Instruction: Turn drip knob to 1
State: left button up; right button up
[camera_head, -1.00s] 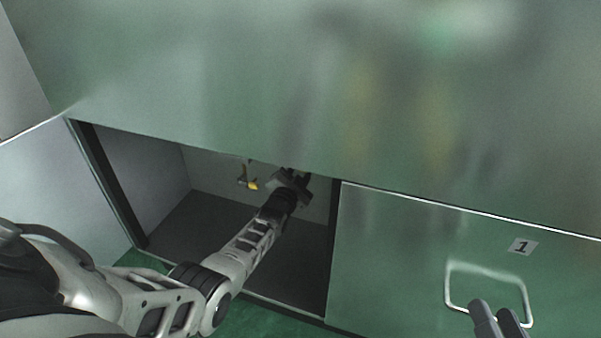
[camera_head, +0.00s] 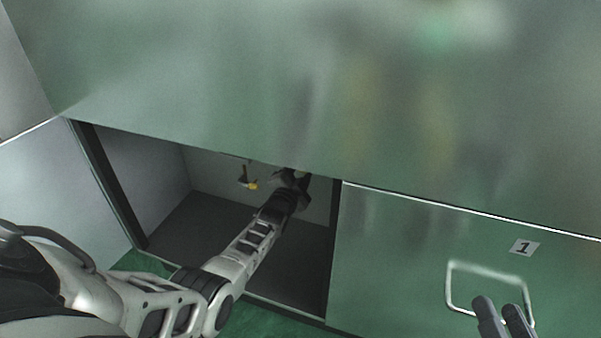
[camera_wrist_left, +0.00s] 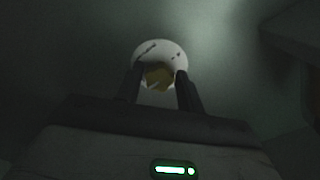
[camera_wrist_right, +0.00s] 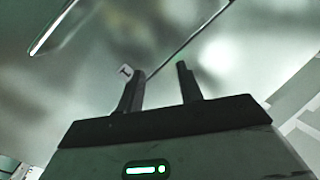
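A white round dial (camera_wrist_left: 172,50) with a yellow knob (camera_wrist_left: 158,76) shows in the left wrist view. Dark marks are on the dial, too small to read. My left gripper (camera_wrist_left: 159,80) is open, its two fingers on either side of the yellow knob; contact cannot be told. In the head view my left arm reaches into the open cabinet compartment, and the left gripper (camera_head: 291,177) is partly hidden by the upper panel's edge. My right gripper (camera_head: 502,305) is open and empty, near the closed door's handle; its spread fingers show in the right wrist view (camera_wrist_right: 160,70).
A small yellow-handled fitting (camera_head: 250,185) hangs in the compartment, left of my left gripper. A big metal panel (camera_head: 220,90) covers the top. The closed door (camera_head: 390,260) carries a "1" label (camera_head: 524,247) and a wire handle (camera_head: 449,285). The compartment floor (camera_head: 195,225) is clear.

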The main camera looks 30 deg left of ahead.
pick_arm(q)
jog(key=shift+o, duration=1.2)
pick_arm(e)
jog(key=shift+r, duration=0.1)
pick_arm(q)
jog(key=p+v, duration=1)
jog(key=v, duration=0.6)
jog(key=shift+p, duration=0.4)
pick_arm(e)
notch_tip(320, 180, down, 5)
jog(key=s+d+n+g+h, duration=0.1)
jog(key=d+g+h, duration=0.1)
jog(key=g+h, duration=0.1)
jog(key=shift+d+f+n+g+h, duration=0.2)
jog(key=shift+d+n+g+h, duration=0.1)
jog(key=shift+g+h, duration=0.1)
pick_arm(q)
jog(key=shift+d+r, duration=0.1)
pick_arm(e)
jog(key=shift+r, duration=0.1)
